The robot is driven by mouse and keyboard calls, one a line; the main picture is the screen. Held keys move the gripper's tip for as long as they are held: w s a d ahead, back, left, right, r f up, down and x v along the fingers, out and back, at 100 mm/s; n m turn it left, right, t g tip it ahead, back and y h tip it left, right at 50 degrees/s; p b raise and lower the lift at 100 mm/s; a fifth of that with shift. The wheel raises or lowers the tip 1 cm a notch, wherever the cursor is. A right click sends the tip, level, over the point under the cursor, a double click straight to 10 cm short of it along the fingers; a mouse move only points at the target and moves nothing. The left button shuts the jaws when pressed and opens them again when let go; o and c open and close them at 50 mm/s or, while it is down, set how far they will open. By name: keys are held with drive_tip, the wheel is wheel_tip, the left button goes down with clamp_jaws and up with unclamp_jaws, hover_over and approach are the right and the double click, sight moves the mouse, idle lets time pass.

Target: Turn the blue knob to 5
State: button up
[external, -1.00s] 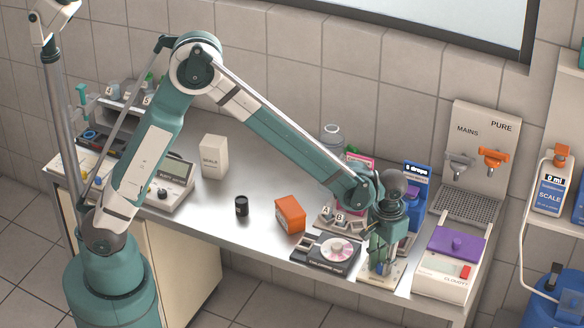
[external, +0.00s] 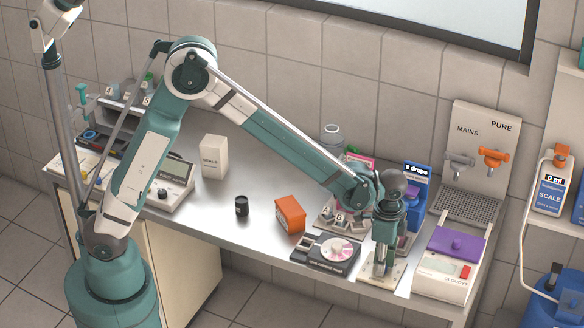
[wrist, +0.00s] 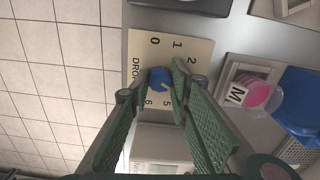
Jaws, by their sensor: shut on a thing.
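The blue knob (wrist: 158,79) sits on a cream dial plate (wrist: 139,46) marked DROPS, with the numbers 0, 1, 2, 5 and 6 readable around it. A small pale mark shows at the knob's lower right, on the side of the 5, but its exact setting is hard to tell. My gripper (wrist: 160,76) is shut on the knob, one green finger at each side. The fingers hide part of the dial. In the external view my gripper (external: 381,268) points down over the dial plate (external: 370,280) near the bench's front edge.
A dark device with a pink-and-white disc (external: 338,250) stands left of the dial plate. A white device with a purple lid (external: 456,243) stands to the right. An orange box (external: 290,214) and a black pot (external: 241,205) stand further left, with bare bench around them.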

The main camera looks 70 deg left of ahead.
drive_tip(key=m, duration=0.4)
drive_tip(key=shift+m, duration=0.3)
drive_tip(key=m, duration=0.3)
drive_tip(key=shift+b, duration=0.35)
drive_tip(key=shift+m, duration=0.4)
drive_tip(key=o, duration=0.9)
drive_tip(key=shift+r, duration=0.15)
wheel_tip(320, 180, up, 12)
drive_tip(key=shift+f, duration=0.15)
